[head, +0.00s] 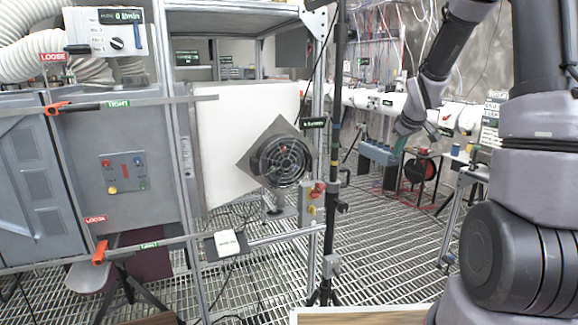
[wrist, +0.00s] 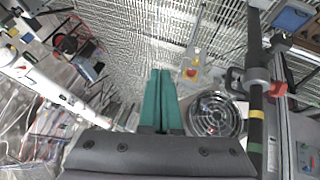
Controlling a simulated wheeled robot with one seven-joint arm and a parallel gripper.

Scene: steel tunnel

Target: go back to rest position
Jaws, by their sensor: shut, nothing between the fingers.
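My gripper (wrist: 160,75) shows in the wrist view with its two long teal fingers together, side by side, and nothing between them. In the head view my arm comes down from the upper right, and the gripper end (head: 398,147) hangs in the air right of the dark pole. It looks small there, and its fingers are hard to make out. The gripper appears apart from everything around it.
A dark upright pole (head: 335,150) and a round black fan (head: 282,162) stand left of the gripper. A control box (head: 312,203) has red and yellow knobs. A white pipe (head: 385,101) and a cable reel (head: 418,168) lie behind. Grated floor (head: 385,255) is open below.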

